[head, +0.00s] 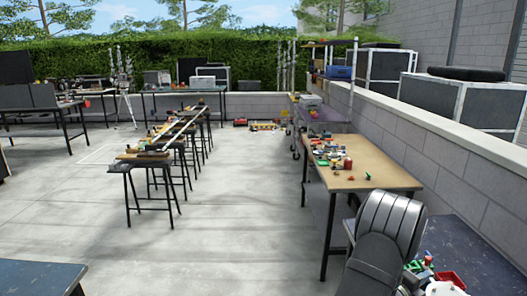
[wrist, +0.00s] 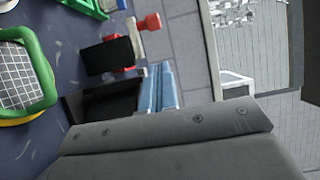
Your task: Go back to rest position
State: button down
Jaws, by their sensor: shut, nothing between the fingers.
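My gripper (wrist: 170,132) fills the bottom of the wrist view as a grey body with screws along its edge. It is shut with nothing held, and its fingertips are hard to make out. In the head view, the dark grey rounded part of my arm rises at the lower right, beside a dark blue table (head: 470,250). The gripper cannot be made out in the head view.
In the wrist view, a green-rimmed basket-like item (wrist: 45,85), a black block (wrist: 108,57) with red parts and a blue item (wrist: 160,88) lie close by. A wooden-topped table (head: 375,178) with small objects stands beyond the arm. A block wall (head: 470,180) runs along the right.

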jog(key=v, duration=0.7)
jog(key=w+d+r+n+y, duration=0.2)
jog(key=w+r+n+y, duration=0.3)
jog(key=n, duration=0.4)
jog(key=w+d+r+n+y, duration=0.2)
jog(key=w+r+n+y, duration=0.15)
jog(key=w+n, duration=0.4)
jog(key=s+r+n+g+y, duration=0.3)
jog(key=s+r+n+g, duration=0.2)
jog(key=s+r+n, duration=0.5)
notch_tip(320, 180, up, 4)
jog(key=n, duration=0.4)
jog(key=shift+s+a+r+g, duration=0.25)
jog(key=shift+a+g, duration=0.05)
jog(key=shift+g, duration=0.1)
dwell(0.6)
